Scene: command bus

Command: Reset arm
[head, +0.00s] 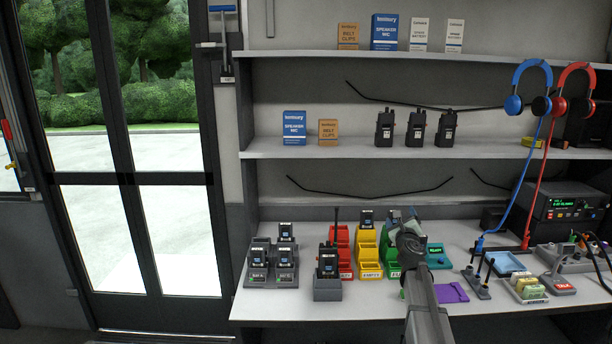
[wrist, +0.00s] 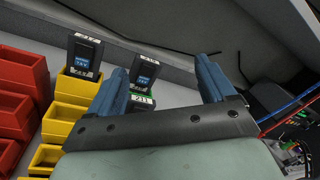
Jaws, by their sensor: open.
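My gripper (head: 403,217) is over the back of the workbench, at the green bins (head: 392,262). My arm reaches up to it from the bottom of the head view. In the wrist view my gripper (wrist: 162,80) shows two blue fingers, spread wide apart. A dark battery with a blue label (wrist: 144,66) shows beyond the gap, nearer the left finger. I see nothing clamped between the fingers. The gripper's body hides what lies directly under it.
Yellow bins (head: 368,262) and red bins (head: 340,245) stand left of the gripper. A shelf (head: 400,150) hangs above.

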